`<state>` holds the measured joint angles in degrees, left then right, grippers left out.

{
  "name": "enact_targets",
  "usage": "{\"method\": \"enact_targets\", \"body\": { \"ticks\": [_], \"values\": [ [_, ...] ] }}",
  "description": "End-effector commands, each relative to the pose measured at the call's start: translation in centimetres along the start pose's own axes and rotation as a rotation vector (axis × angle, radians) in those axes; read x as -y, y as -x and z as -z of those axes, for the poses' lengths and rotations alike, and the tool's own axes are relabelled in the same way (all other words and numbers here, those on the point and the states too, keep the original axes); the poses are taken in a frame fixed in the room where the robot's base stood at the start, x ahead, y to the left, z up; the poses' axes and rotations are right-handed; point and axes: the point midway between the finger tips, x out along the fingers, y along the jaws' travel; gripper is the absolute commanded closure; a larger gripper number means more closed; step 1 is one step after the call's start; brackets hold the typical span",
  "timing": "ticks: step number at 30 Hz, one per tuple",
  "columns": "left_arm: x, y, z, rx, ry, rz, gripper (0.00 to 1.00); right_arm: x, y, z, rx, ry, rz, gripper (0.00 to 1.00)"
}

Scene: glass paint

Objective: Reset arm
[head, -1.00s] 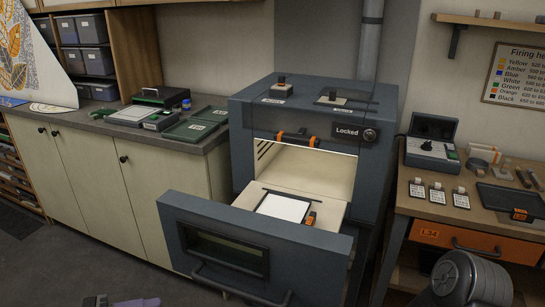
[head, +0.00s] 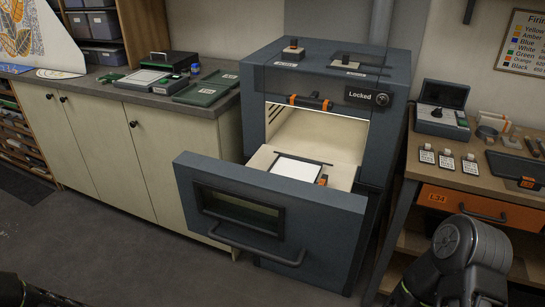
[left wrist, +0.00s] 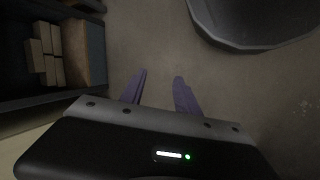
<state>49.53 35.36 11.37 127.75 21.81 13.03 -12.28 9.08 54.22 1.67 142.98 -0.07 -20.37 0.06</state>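My left gripper (left wrist: 158,90) shows in the left wrist view, with its two purple fingers apart and nothing between them. It is over bare grey floor. In the head view only a dark part of my left arm shows at the bottom left corner, and the left gripper is out of that view. My right arm shows at the bottom right of the head view, and its gripper is out of frame. The kiln (head: 393,115) has its drawer front (head: 330,218) pulled out, with a white sheet (head: 297,169) on the tray inside.
A "Locked" sign (head: 358,95) is on the kiln. A side table (head: 465,176) with tags, a box and a dark tablet stands right. A cabinet counter (head: 130,91) is at left. Floor before the drawer is clear. A grey round bin (left wrist: 250,42) is near the left gripper.

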Motion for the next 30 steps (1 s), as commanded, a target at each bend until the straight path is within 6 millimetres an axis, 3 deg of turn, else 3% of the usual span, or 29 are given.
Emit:
{"method": "enact_targets", "body": {
  "ticks": [1, 3, 6, 9, 12, 16, 30],
  "values": [
    [0.0, -2.4, -2.2, -0.017, -0.07, 0.054, 0.62, 0.0, 0.0, 0.0, 0.0, 0.0, 0.0, 0.56],
    [-0.3, -5.2, -5.1, -0.061, -0.198, 0.102, 0.62, 0.0, 0.0, 0.0, 0.0, 0.0, 0.0, 0.56],
    [-1.4, -7.9, -10.4, -0.064, -0.407, 0.109, 0.62, 0.0, 0.0, 0.0, 0.0, 0.0, 0.0, 0.56],
    [-1.3, -9.3, -15.7, 0.015, -0.577, 0.119, 0.62, 0.0, 0.0, 0.0, 0.0, 0.0, 0.0, 0.56],
    [-1.0, -10.0, -18.6, 0.074, -0.664, 0.138, 0.62, 0.0, 0.0, 0.0, 0.0, 0.0, 0.0, 0.56],
    [-1.5, -10.3, -19.8, 0.091, -0.716, 0.138, 0.62, 0.0, 0.0, 0.0, 0.0, 0.0, 0.0, 0.56],
    [-1.7, -10.3, -19.7, 0.089, -0.719, 0.136, 0.62, 0.0, 0.0, 0.0, 0.0, 0.0, 0.0, 0.56]
  ]
}}
